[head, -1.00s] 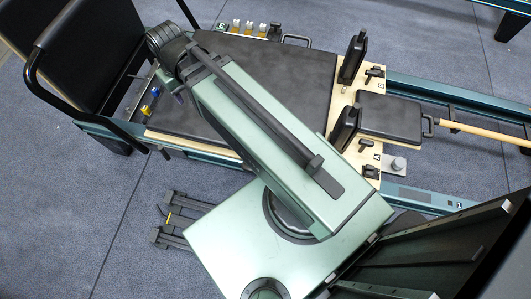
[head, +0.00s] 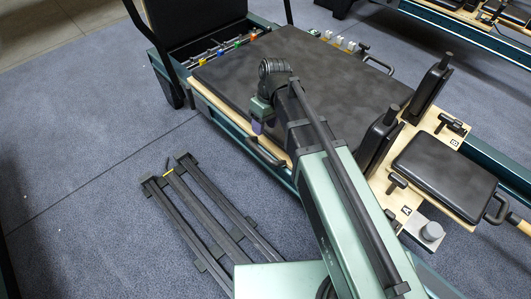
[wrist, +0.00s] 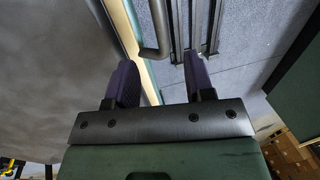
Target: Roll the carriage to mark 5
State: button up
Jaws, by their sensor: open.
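The carriage (head: 300,78) is a black padded platform with a pale wooden edge, lying on the reformer's green frame. A dark bar handle (head: 265,154) sticks out from its near side. In the wrist view, the carriage (wrist: 50,75) fills the left and the handle (wrist: 154,35) lies between the finger lines, just past the tips. My gripper (head: 259,122) is above the carriage's near edge, close to the handle. The wrist view shows my gripper (wrist: 160,65) open, its two purple fingers apart with nothing clamped. No numbered mark is readable.
Coloured spring ends (head: 225,45) line the frame's far left end. Two upright shoulder pads (head: 378,143) and a headrest (head: 445,172) stand at the right. Dark parallel rails (head: 205,215) lie on the floor. The blue-grey floor at left is clear.

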aim_at(260, 149)
jog(key=b+x, duration=0.9)
jog(key=x, duration=0.1)
jog(key=shift+d+f, duration=0.1)
jog(key=shift+f, duration=0.1)
jog(key=shift+r, duration=0.1)
grip_shut()
